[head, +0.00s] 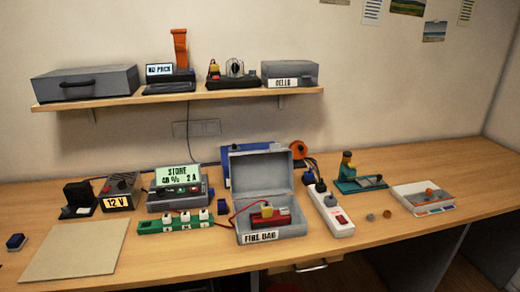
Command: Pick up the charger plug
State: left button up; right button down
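A dark plug (320,185) with a black lead sits at the far end of a white power strip (343,229) on the bench, right of the grey fire bag box. A second, blue-grey plug-like piece (330,201) sits nearer the middle of the strip. I cannot tell for sure which one is the charger plug. The charger (176,194), with a lit screen reading "STORE", stands left of the box. Neither of my grippers is in view.
The open box (262,174) labelled "FIRE BAG" holds a red pack (270,217). A green board (160,227), a beige mat (77,250) and a "12 V" unit (118,190) are to the left. A white tray (408,194) stands right. A shelf (190,96) overhangs the back.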

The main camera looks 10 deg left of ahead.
aim_at(265, 209)
jog(key=i+j+z, duration=0.1)
jog(key=j+z, duration=0.4)
jog(key=z, duration=0.2)
jog(key=i+j+z, duration=0.1)
jog(key=j+z, duration=0.25)
jog(key=l, duration=0.1)
